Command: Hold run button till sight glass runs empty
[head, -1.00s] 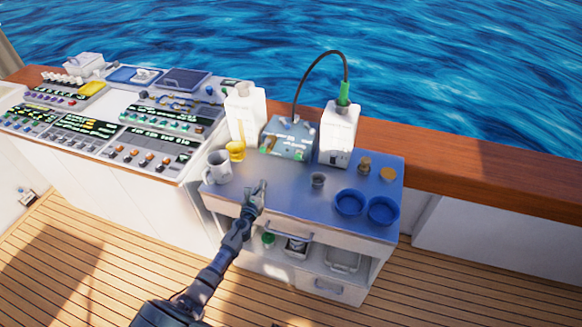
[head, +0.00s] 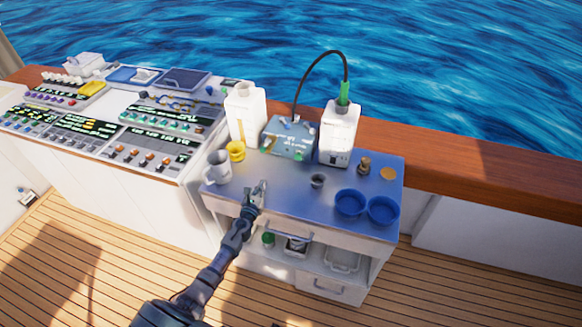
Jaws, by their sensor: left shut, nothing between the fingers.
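A grey-blue pump box (head: 290,139) stands at the back of the metal-topped cart (head: 285,184), with small coloured fittings on its front. The run button and the sight glass are too small to tell apart. A black hose (head: 319,58) arches from the box to a green nozzle (head: 344,93) in the right white jug (head: 338,135). A left white jug (head: 245,115) stands on the box's other side. My left gripper (head: 259,190) is shut and empty over the cart's front edge, apart from the box. My right gripper is not in view.
A white mug (head: 218,168) and a yellow cup (head: 236,151) stand on the cart's left. A small dark cup (head: 318,181), a brown bottle (head: 364,166) and two blue bowls (head: 349,203) stand on the right. A control console (head: 110,125) adjoins. A wooden rail (head: 480,178) runs behind.

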